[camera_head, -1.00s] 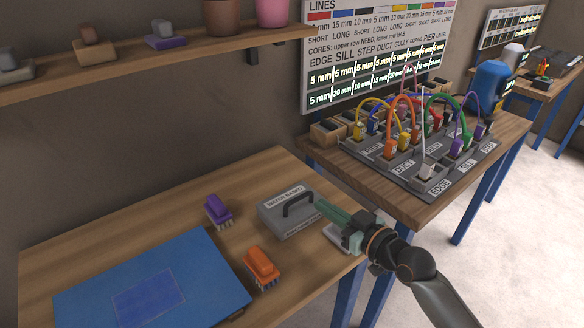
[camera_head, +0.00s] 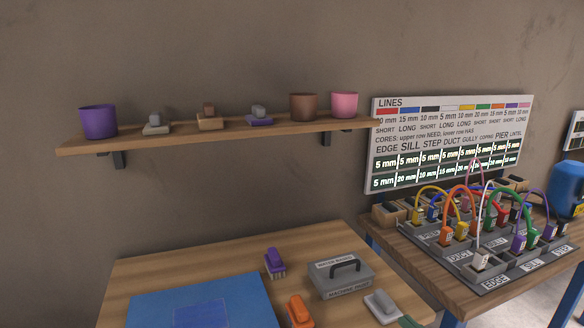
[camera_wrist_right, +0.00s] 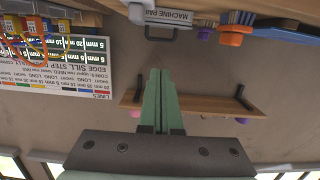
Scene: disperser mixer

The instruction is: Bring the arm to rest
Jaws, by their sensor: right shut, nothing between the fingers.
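My right gripper (camera_wrist_right: 159,74) shows in the right wrist view with its two green fingers pressed together and nothing between them. In the head view only a green bit of my right gripper (camera_head: 408,322) shows at the bottom edge, just below a grey brush-like piece (camera_head: 383,306). The rest of that arm is out of the head view. The grey case (camera_head: 340,278) with a black handle stands on the table left of it, and it also shows in the wrist view (camera_wrist_right: 168,18). My left gripper is in neither view.
The wooden table (camera_head: 220,256) carries a blue mat (camera_head: 150,308), a purple brush (camera_head: 274,262) and an orange brush (camera_head: 298,311). At right, a bench holds a cable board (camera_head: 480,275) below a sign (camera_head: 450,145). A wall shelf (camera_head: 230,136) carries pots and blocks.

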